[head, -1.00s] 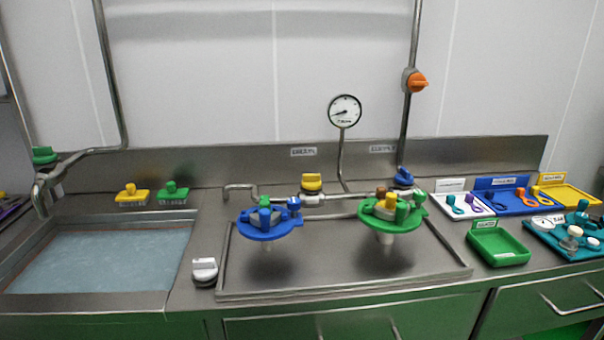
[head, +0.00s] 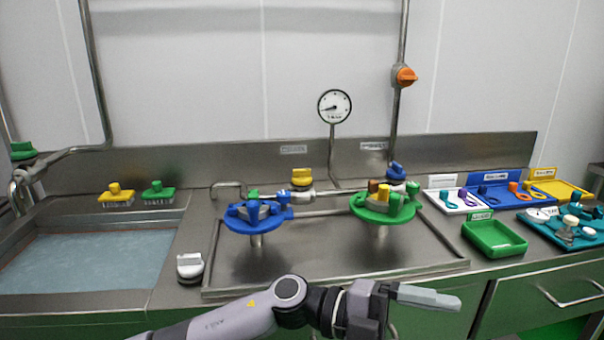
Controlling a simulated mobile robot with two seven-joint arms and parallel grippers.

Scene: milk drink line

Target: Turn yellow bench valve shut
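The yellow bench valve (head: 300,176) sits on the pipe along the back of the steel bench, behind and between the blue and green round stands. Its yellow knob is in clear view; its lower body shows as metal and white fittings. My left gripper (head: 425,297) is at the bottom right of centre, in front of the bench tray, well apart from the valve. Its fingers point right and are seen side-on, so the gap between them does not show. I see nothing held. My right gripper is not in view.
The blue stand (head: 257,222) and green stand (head: 383,209) rise from the tray (head: 330,262) before the valve. A gauge (head: 334,106), blue valve (head: 397,171) and orange valve (head: 405,76) are nearby. A water-filled sink (head: 90,265) is at left; trays crowd the right.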

